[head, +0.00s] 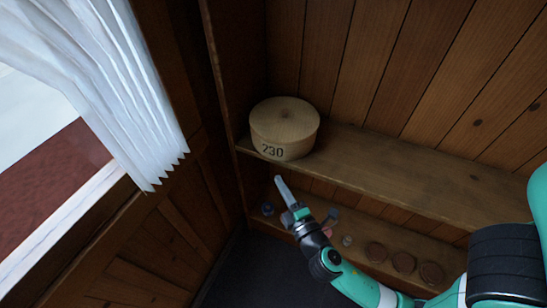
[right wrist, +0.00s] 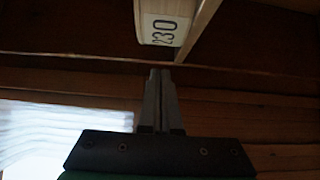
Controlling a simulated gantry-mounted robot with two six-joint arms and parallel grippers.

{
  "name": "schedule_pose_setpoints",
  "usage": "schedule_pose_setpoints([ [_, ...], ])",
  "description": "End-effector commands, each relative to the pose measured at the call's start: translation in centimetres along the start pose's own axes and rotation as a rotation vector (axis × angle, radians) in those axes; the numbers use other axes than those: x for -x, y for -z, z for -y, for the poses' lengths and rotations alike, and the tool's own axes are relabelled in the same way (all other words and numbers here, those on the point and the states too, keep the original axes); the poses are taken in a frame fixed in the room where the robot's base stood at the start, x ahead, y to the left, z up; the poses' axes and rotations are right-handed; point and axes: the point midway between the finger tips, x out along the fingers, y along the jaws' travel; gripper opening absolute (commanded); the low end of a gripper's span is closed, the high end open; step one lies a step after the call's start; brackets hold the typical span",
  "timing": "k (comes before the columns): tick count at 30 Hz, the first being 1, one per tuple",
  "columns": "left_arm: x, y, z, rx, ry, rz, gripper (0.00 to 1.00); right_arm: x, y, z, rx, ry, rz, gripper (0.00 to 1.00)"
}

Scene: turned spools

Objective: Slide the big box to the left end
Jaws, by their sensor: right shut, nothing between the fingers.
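The big box (head: 284,128) is a round, pale wooden box marked 230. It sits at the left end of the upper wooden shelf (head: 400,178), close to the left side panel. It also shows at the top of the right wrist view (right wrist: 170,25), cut off by the frame edge. My right gripper (head: 280,182) is shut and empty. It is in front of the shelf and below the box, apart from it in the head view. Its two fingers lie together in the right wrist view (right wrist: 160,75). My left gripper is not in view.
The shelf right of the box is bare. A lower shelf (head: 440,249) holds several small round brown pieces (head: 403,262) and a few small items partly hidden by my right arm. A white curtain (head: 105,75) hangs over a window at the left. Dark floor lies below.

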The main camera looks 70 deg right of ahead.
Motion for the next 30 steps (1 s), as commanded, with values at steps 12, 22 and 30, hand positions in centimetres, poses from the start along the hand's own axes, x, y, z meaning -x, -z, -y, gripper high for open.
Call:
schedule_pose_setpoints([
  [12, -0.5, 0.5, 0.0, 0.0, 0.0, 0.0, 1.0, -8.3, -1.4, -0.2, -0.002, 0.0, 0.005, 0.0],
  [22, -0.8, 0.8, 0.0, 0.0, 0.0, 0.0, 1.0, -9.8, -2.8, -0.1, -0.001, -0.001, -0.001, 0.0],
  [30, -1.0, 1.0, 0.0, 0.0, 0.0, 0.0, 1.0, -10.0, -3.1, -0.2, -0.001, 0.0, 0.0, 0.0],
])
